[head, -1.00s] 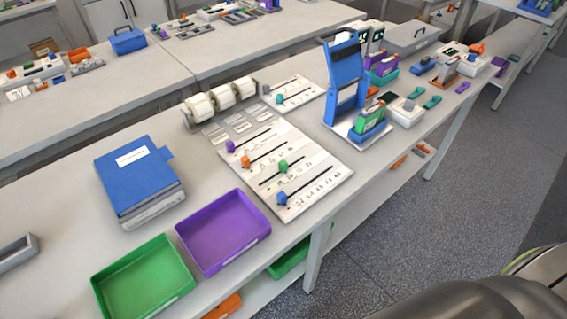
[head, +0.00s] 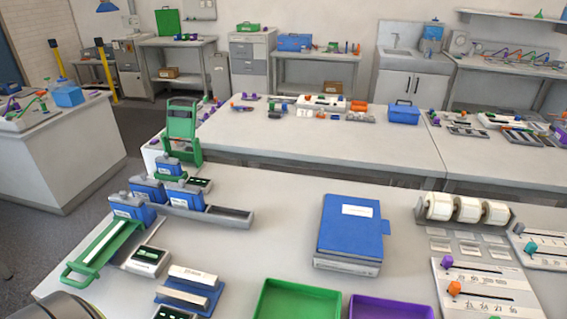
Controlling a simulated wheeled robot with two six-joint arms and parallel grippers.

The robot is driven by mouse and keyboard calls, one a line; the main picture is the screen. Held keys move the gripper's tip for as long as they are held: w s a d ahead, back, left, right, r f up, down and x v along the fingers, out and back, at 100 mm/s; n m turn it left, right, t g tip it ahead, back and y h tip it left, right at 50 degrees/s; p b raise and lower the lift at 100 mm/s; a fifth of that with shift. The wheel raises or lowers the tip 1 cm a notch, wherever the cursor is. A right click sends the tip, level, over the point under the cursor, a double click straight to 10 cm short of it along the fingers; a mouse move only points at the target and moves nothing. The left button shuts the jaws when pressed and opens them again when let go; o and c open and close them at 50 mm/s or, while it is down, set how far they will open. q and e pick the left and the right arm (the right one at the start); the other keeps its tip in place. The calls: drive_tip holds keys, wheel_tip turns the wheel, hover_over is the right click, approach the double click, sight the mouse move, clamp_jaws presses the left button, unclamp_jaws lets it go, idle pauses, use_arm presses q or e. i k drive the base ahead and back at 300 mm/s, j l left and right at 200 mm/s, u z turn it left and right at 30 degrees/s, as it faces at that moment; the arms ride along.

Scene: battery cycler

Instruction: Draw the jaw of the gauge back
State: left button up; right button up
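Neither of my grippers is in view. I cannot tell for sure which device is the gauge. A device with two pale bars on a blue base (head: 188,287) stands at the bottom left of the bench, with a small display block (head: 173,313) at its front edge, cut off by the frame. To its left is a green frame with a pale strip (head: 100,246) and a handle at its near end. A white box with a dark display (head: 147,260) stands between them. No jaw can be made out clearly.
Blue batteries stand in and around a grey rack (head: 225,216), with an upright green stand (head: 182,130) behind. A blue binder-like box (head: 352,235), a green tray (head: 297,302) and a purple tray (head: 390,308) lie to the right. Bare bench lies between the rack and the blue box.

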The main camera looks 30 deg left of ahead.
sight(94, 258)
drive_tip(key=u, duration=2.55)
